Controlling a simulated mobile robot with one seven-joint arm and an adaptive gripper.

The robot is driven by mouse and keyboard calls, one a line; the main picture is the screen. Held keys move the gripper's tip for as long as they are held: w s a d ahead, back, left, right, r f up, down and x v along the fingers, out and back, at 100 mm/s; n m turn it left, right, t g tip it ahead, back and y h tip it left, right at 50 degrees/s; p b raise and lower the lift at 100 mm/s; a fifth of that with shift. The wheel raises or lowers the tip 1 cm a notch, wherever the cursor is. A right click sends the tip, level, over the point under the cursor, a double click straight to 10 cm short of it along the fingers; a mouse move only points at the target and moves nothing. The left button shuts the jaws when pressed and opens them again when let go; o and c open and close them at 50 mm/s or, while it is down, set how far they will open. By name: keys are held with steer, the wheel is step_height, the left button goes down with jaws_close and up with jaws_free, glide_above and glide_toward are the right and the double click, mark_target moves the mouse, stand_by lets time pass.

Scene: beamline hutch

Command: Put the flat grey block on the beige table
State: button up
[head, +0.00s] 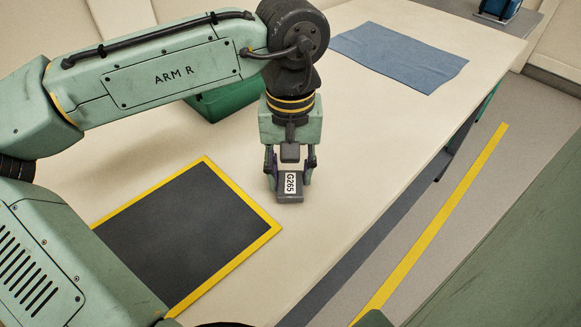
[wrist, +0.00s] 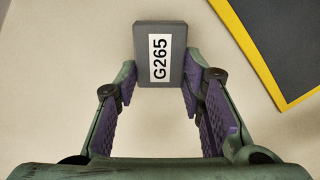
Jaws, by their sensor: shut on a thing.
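The flat grey block (head: 290,187) has a white label reading G265. It is between the fingertips of my gripper (head: 289,172), low over the beige table (head: 330,140) to the right of the dark mat. In the wrist view the block (wrist: 175,40) shows at the top with its label facing the camera. My gripper (wrist: 160,85) is shut on the block, with a purple-lined finger at each side. The block is at or very close to the tabletop (wrist: 60,60); I cannot tell whether it touches.
A dark mat with a yellow border (head: 243,202) lies on the table at left. Its corner also shows in the wrist view (wrist: 262,65). A blue cloth (head: 400,55) lies at the back, and a green bin (head: 225,100) stands behind my arm. The table's edge is at right.

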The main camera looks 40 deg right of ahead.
mark_target(290, 176)
steer(key=shift+f, duration=0.2)
steer(key=o, duration=1.2)
step_height(290, 176, up, 12)
steer(key=shift+r, duration=0.15)
